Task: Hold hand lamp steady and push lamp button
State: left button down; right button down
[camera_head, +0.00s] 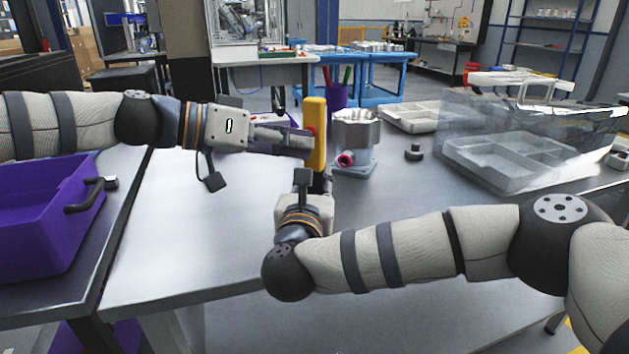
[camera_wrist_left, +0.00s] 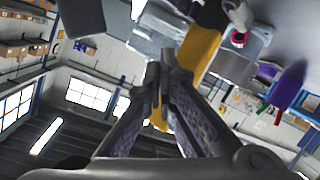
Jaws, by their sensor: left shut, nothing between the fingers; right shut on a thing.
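The hand lamp (camera_head: 316,112) is a yellow upright bar with a dark lower end, held above the grey table. A small red spot, which looks like its button, shows on its left side next to my left fingertips. My left gripper (camera_head: 309,143) is shut and empty, its tips at the lamp's left side; I cannot tell if they touch. My right gripper (camera_head: 314,184) is shut on the lamp's dark lower end, and its fingers are mostly hidden. In the left wrist view the yellow lamp (camera_wrist_left: 198,52) lies just beyond the shut left fingertips (camera_wrist_left: 162,75).
A machined metal housing (camera_head: 355,130) with a red-ringed port stands right behind the lamp. A small dark part (camera_head: 413,152), pale trays (camera_head: 408,117) and a clear cover (camera_head: 545,135) are farther right. A purple bin (camera_head: 45,215) stands left. The table's front left is clear.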

dwell(0.5)
pick_arm(q)
jog(key=shift+s+a, duration=0.25)
jog(key=shift+s, duration=0.2)
jog(key=s+a, duration=0.1)
jog(key=s, duration=0.2)
jog(key=s+a, duration=0.1)
jog(key=s, duration=0.1)
jog(key=shift+s+a, duration=0.2)
jog(key=shift+a, duration=0.1)
pick_arm(e)
jog(key=c, duration=1.2)
grip_release()
jog(key=shift+c, duration=0.2)
